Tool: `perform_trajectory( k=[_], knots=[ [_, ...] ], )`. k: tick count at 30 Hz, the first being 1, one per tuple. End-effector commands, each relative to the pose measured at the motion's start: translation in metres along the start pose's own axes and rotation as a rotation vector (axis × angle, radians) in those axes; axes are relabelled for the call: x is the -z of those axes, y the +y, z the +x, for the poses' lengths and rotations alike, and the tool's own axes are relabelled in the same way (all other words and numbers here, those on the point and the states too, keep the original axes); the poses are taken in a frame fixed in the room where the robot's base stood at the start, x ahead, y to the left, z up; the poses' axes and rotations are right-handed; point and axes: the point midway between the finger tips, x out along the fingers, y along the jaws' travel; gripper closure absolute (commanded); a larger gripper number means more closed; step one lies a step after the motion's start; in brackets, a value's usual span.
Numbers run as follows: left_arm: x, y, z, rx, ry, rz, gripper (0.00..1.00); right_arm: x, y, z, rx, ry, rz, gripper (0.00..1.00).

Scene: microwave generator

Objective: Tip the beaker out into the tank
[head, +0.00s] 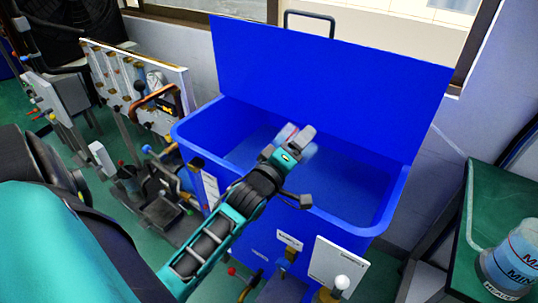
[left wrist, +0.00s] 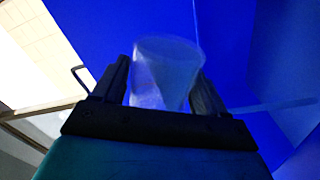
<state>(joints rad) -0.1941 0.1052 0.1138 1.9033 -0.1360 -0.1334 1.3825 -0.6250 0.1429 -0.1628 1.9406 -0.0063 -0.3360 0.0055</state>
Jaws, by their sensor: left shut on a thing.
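The tank (head: 192,129) is a blue open-topped tub with its blue lid (head: 330,75) standing raised at the back. My left gripper (head: 293,148) reaches in from the left and is over the tank's opening. It is shut on the clear beaker (left wrist: 165,72), which sits between both fingers in the left wrist view. In the head view only pale parts of the beaker (head: 309,151) show around the gripper; the rest is hidden. I cannot tell its exact tilt or whether liquid is in it. The visible tank floor looks plain blue. My right gripper is not in view.
A green-topped table (head: 480,205) at the right bears a blue marked container (head: 512,258). Panels with pipes and valves (head: 140,85) stand left of the tank. More valves and white signs (head: 338,268) are at its front. A handle (head: 309,20) rises above the lid.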

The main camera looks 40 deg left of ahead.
Motion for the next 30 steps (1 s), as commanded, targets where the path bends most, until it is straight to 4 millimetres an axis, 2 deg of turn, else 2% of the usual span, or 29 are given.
perform_trajectory(
  k=[30],
  knots=[
    [-0.0009, -0.0047, -0.0002, -0.002, 0.002, -0.112, 0.66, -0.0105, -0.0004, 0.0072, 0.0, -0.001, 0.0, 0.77]
  ],
)
